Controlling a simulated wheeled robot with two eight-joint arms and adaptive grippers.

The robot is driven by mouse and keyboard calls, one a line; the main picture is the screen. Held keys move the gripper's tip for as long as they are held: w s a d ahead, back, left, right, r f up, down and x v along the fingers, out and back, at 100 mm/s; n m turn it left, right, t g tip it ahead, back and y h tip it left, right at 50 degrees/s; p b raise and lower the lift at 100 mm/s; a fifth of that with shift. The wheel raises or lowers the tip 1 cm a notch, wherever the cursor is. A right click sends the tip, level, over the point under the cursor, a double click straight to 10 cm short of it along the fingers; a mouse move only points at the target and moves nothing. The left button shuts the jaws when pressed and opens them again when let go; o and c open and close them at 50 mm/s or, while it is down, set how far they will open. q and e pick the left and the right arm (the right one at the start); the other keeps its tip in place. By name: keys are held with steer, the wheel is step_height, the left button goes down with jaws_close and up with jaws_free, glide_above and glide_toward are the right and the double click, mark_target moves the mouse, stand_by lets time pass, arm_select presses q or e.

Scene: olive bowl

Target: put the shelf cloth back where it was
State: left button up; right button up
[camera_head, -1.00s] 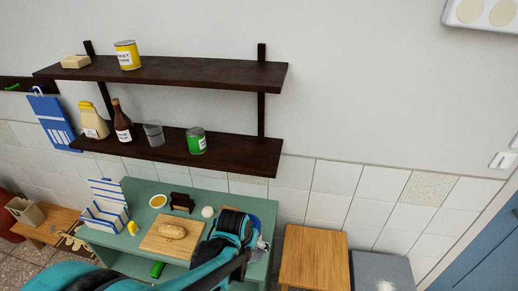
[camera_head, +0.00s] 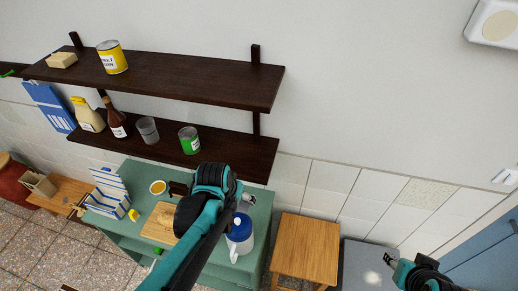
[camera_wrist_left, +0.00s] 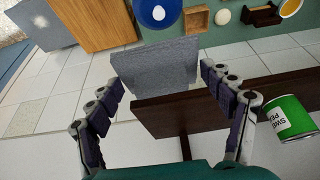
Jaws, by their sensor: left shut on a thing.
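The cloth (camera_wrist_left: 165,65) is a grey rectangle in the left wrist view. My left gripper (camera_wrist_left: 163,80) is shut on it, with a finger at each side. The cloth overlaps the near edge of a dark brown shelf board (camera_wrist_left: 255,98) in that view; I cannot tell whether they touch. In the head view my left gripper (camera_head: 243,199) is mostly hidden by its own arm, below the right part of the lower shelf (camera_head: 220,152), and the cloth cannot be made out. My right gripper (camera_head: 389,258) is at the lower right, too small to read.
The lower shelf bears a green can (camera_head: 189,140), a glass (camera_head: 148,130) and two bottles. The upper shelf (camera_head: 180,80) holds a yellow can (camera_head: 112,57). Below stand a green cabinet (camera_head: 130,173) with a blue-and-white jug (camera_head: 239,236) and a wooden stool (camera_head: 305,247). The lower shelf's right part is clear.

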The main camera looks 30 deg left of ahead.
arm_select(q)
steer(key=shift+w, duration=0.1)
steer(key=shift+s+r, duration=0.2)
steer(key=shift+s, duration=0.3)
glide_toward(251, 160)
steer(key=f, duration=0.1)
steer(key=s+f, duration=0.1)
steer(key=f, duration=0.1)
steer(key=s+f, duration=0.1)
steer(key=f, duration=0.1)
steer(key=shift+s+d+f, duration=0.1)
steer(key=shift+d+f, duration=0.05)
steer(key=shift+d, duration=0.15)
steer(key=w, duration=0.2)
steer(key=w+a, duration=0.1)
steer(key=w, duration=0.1)
steer(key=shift+w+p, duration=0.15)
steer(key=shift+p, duration=0.25)
steer(key=shift+w+a+f, duration=0.1)
steer(key=shift+w+f, duration=0.05)
steer(key=shift+w, duration=0.15)
steer(key=shift+s, duration=0.1)
arm_select(e)
steer(key=shift+s+r, duration=0.2)
steer(key=shift+r, duration=0.3)
arm_select(q)
steer(key=shift+s, duration=0.1)
arm_select(e)
steer(key=shift+s, duration=0.1)
